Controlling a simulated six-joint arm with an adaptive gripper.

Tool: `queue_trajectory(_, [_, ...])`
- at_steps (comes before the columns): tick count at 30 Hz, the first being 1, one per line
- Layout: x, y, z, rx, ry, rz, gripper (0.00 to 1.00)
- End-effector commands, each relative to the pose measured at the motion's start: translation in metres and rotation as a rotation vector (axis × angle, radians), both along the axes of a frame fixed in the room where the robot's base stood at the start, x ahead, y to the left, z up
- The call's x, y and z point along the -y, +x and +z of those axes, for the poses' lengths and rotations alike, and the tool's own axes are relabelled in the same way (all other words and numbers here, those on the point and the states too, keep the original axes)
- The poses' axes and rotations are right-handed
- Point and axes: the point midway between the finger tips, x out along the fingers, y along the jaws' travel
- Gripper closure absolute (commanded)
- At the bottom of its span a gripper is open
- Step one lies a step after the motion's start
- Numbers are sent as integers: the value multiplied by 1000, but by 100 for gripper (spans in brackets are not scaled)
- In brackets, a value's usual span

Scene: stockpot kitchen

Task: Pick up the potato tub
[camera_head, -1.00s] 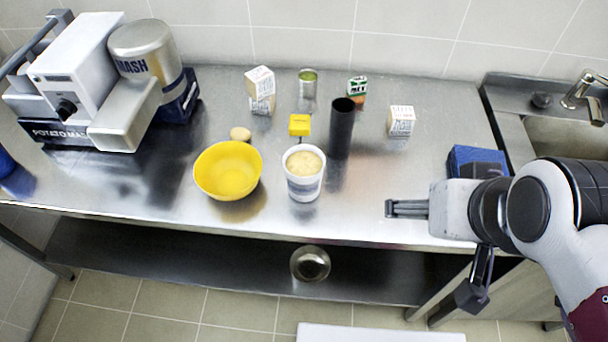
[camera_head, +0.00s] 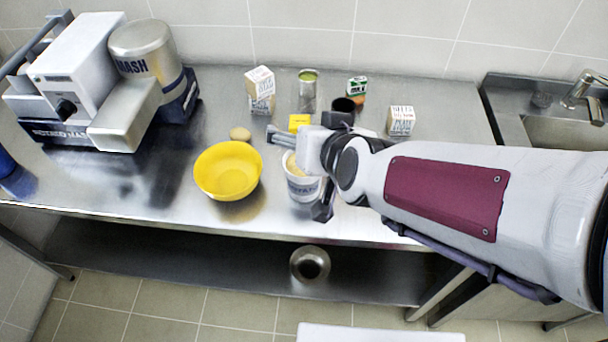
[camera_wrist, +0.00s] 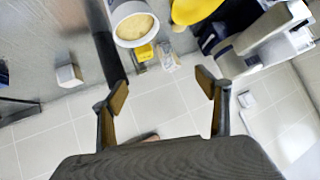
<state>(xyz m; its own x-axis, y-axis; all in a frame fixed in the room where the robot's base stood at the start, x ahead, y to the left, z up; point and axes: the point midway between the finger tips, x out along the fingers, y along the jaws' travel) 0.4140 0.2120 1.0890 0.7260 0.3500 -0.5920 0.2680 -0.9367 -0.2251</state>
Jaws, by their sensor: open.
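The potato tub (camera_head: 302,188) is a white tub with dark lettering and pale yellow contents, standing upright on the steel counter. My arm hides part of it in the head view. In the wrist view the tub (camera_wrist: 133,24) shows at the top, beyond the fingertips and left of centre.
A yellow bowl (camera_head: 228,172) stands left of the tub, with a potato (camera_head: 240,134) behind it. A yellow block (camera_head: 299,122), a dark cylinder (camera_wrist: 109,60), cartons (camera_head: 261,92) and a can (camera_head: 308,84) are behind. A mashing machine (camera_head: 90,85) fills the left; a sink is right.

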Motion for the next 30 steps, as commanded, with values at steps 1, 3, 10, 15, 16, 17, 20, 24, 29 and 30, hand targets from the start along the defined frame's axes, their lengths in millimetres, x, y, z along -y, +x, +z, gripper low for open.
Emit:
queue_trajectory(1, [-9,2,-6,10,0,0,25])
queue_trajectory(3, [-19,7,-11,32,-1,-6,25])
queue_trajectory(10, [-44,18,-29,113,-22,-40,25])
queue_trajectory(15, [-57,20,-43,180,-59,-67,25])
queue_trajectory(16, [-58,20,-45,192,-69,-73,25])
queue_trajectory(17, [-60,20,-47,206,-76,-77,25])
queue_trajectory(20, [-65,18,-54,251,-110,-94,25])
queue_trajectory(24, [-70,14,-62,323,-165,-114,25])
queue_trajectory(29, [-74,5,-68,417,-239,-132,25])
queue_trajectory(30, [-75,2,-69,442,-258,-135,25])
